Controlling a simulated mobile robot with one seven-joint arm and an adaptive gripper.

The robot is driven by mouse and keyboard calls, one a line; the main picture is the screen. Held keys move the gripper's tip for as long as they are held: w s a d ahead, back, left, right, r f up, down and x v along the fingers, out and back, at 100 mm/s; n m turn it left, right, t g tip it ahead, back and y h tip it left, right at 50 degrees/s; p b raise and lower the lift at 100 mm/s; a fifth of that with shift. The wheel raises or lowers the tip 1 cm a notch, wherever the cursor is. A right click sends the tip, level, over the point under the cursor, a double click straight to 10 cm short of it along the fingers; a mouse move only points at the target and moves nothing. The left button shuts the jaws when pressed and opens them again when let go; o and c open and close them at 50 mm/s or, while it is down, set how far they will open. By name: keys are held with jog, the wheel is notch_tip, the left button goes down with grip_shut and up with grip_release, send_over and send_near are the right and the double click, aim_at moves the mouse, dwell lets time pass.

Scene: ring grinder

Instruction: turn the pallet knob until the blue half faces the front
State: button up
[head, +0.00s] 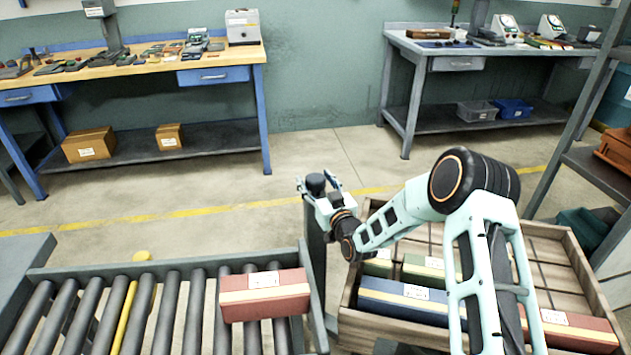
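My gripper (318,186) is at the middle of the head view, over the top of a dark upright post (314,240) beside the roller conveyor's right end. A dark, round-topped piece (316,181) shows between its fingers. I cannot tell whether this is the pallet knob or part of my gripper, and no blue half shows on it. The gripper is small in the picture, so I cannot tell whether the fingers touch that piece. The wooden pallet crate (350,297) stands right of the post, partly covered by my arm.
A red box with a cream band (264,294) sits on the roller conveyor (172,309). The crate holds a blue box (400,304), green boxes (422,266) and a red box (572,329). A shelf rack (597,175) stands at right. The floor behind is clear up to the workbenches.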

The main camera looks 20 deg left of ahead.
jog(key=c, duration=0.9)
jog(key=shift+a+m+t+h+b, duration=0.15)
jog(key=shift+m+t+h+b, duration=0.45)
jog(key=shift+m+h+b, duration=0.4)
jog(key=shift+r+m+t+h+b, duration=0.1)
jog(key=shift+m+t+h+b, duration=0.35)
jog(key=shift+h, duration=0.65)
jog(key=o, duration=1.2)
